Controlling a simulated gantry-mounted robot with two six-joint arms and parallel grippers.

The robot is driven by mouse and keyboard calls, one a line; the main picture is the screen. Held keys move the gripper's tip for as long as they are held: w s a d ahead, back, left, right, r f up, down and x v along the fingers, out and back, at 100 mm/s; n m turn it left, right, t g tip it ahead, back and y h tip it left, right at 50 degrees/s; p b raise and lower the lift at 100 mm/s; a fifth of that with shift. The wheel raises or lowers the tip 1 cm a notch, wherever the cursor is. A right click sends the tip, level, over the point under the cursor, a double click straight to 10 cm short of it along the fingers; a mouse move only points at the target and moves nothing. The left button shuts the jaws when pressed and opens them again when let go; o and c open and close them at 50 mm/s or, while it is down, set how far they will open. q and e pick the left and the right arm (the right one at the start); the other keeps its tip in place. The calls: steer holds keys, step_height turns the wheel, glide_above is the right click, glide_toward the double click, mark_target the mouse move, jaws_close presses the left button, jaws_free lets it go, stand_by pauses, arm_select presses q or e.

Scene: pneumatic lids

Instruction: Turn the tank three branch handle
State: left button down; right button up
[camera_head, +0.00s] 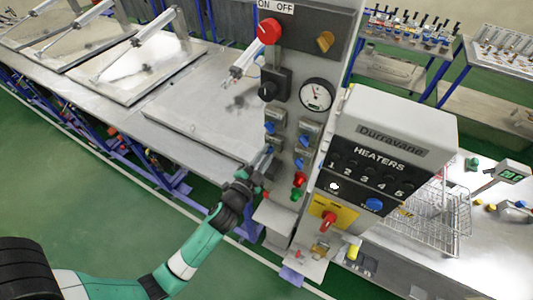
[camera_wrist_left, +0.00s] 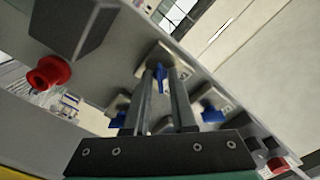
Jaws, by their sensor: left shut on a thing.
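The grey control panel (camera_head: 288,80) carries several small blue valve handles; one upper handle (camera_head: 270,127) shows clear of my gripper. My left gripper (camera_head: 267,152) reaches the lower left part of this group. In the left wrist view, its fingers (camera_wrist_left: 164,75) are shut on a blue handle (camera_wrist_left: 161,77) on a pale valve plate. Two other blue handles flank the fingers, one at left (camera_wrist_left: 118,118) and one at right (camera_wrist_left: 212,115). The labels are too small to tell which handle is tank three's. My right gripper is not in view.
A red ON/OFF knob (camera_head: 269,31) and a round gauge (camera_head: 317,94) sit higher on the panel. Green and red buttons (camera_head: 298,181) are close below the handles. The heaters box (camera_head: 390,135) stands at right. Lidded tanks (camera_head: 150,70) line the left.

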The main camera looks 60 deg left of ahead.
arm_select(q)
steer(key=c, duration=1)
jaws_free()
steer(key=b+v, duration=0.3)
steer(key=v, duration=0.8)
steer(key=shift+s, duration=0.35)
steer(key=shift+d+r, duration=0.15)
